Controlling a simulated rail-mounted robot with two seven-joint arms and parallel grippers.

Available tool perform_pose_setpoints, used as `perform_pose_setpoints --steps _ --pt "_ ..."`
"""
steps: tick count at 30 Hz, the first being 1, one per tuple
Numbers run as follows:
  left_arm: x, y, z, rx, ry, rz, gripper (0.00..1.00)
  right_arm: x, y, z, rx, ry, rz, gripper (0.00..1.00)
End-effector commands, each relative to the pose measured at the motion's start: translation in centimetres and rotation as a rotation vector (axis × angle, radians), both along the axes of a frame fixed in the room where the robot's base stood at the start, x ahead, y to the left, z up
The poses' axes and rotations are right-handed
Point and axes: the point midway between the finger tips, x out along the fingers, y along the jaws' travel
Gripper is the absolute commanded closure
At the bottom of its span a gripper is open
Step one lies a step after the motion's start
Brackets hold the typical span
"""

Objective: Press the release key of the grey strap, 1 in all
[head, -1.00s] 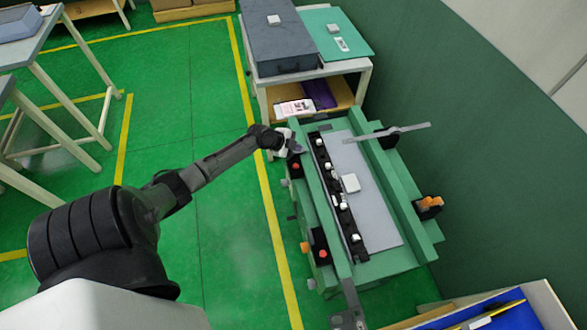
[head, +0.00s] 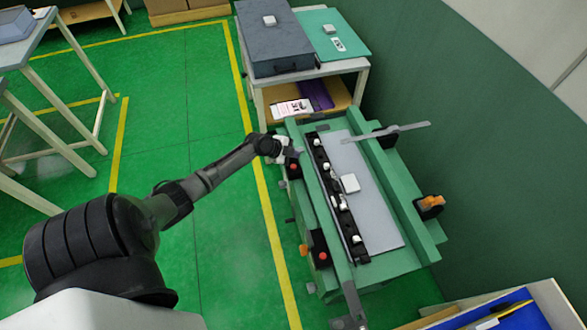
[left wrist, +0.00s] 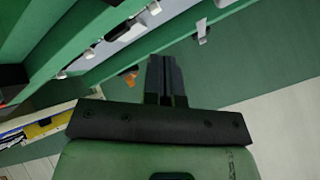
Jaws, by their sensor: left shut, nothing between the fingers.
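A grey strap-like bar (head: 400,129) lies across the far right corner of the green fixture (head: 419,232) and sticks out to the right. A second grey bar (head: 353,300) hangs off the near end. I cannot tell which is the strap of the task, and no release key can be made out clearly. My left gripper (head: 297,151) is at the fixture's far left corner, beside a black block with a red button (head: 294,168). In the left wrist view its fingers (left wrist: 167,78) are shut and empty. I cannot tell whether they touch anything. My right gripper is not in view.
A black rail with several white clips (head: 341,202) runs along the grey panel (head: 375,205). Another red button (head: 322,256) and orange parts (head: 431,202) are on the fixture's sides. A shelf table (head: 363,72) stands behind; a blue bin (head: 512,318) is near right.

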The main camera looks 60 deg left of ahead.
Motion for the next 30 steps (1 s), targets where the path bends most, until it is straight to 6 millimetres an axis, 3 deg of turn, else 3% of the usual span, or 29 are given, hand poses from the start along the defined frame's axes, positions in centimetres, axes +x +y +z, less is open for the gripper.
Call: perform_pose_setpoints --steps 3,9,30 --pt "0.0 -0.1 -2.1 -0.002 0.000 0.000 1.00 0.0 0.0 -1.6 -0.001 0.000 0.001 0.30" --pt "0.0 0.0 -4.2 0.001 0.000 -0.001 1.00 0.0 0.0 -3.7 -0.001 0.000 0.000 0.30" --pt "0.0 0.0 -4.5 0.000 0.000 0.000 1.00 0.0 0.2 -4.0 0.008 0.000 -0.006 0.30"
